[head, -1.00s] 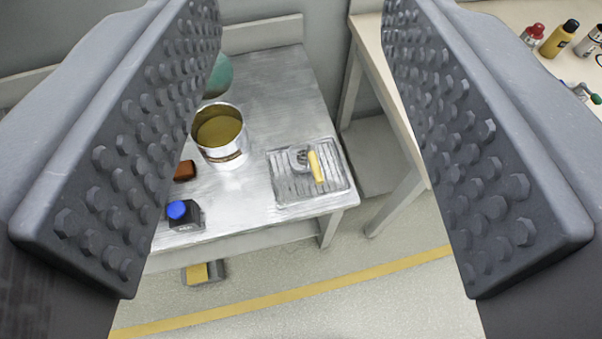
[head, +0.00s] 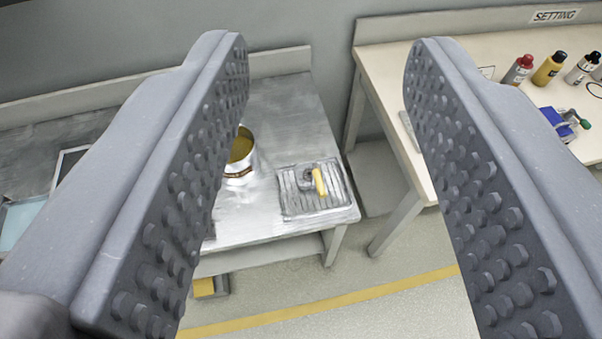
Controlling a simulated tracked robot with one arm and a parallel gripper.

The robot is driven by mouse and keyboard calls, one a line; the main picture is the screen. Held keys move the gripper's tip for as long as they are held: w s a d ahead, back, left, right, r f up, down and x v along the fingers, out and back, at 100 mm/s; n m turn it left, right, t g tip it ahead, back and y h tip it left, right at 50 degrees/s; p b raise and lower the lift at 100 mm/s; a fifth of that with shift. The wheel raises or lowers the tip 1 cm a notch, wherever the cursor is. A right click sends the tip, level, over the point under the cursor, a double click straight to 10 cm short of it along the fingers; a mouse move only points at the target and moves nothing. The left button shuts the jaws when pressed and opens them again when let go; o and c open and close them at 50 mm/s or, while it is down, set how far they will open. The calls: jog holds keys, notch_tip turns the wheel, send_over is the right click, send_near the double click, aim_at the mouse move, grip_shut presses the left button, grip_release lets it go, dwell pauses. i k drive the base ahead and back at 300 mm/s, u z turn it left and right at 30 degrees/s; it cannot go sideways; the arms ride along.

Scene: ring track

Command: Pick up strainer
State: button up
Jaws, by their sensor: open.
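A small tool with a yellow handle (head: 319,181) and a grey metal head lies on a ribbed grey tray (head: 291,203) near the front right corner of the metal table. It may be the strainer, but it is too small to tell. My gripper (head: 329,45) is open and empty, its two studded jaws wide apart at left and right. The tray and tool show between the jaws, well beyond them. A metal can (head: 241,165) with yellowish contents stands left of the tray, partly hidden by the left jaw.
The metal table (head: 285,110) has bare surface behind the tray. A cream bench (head: 450,70) on the right holds several bottles (head: 548,70) and a blue item (head: 556,122). A yellow floor line (head: 330,299) crosses clear floor in front.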

aim_at(317, 174)
jog(key=u, duration=0.5)
jog(key=k, duration=1.1)
jog(key=z, duration=0.85)
jog(key=i, duration=1.65)
jog(key=u, duration=0.35)
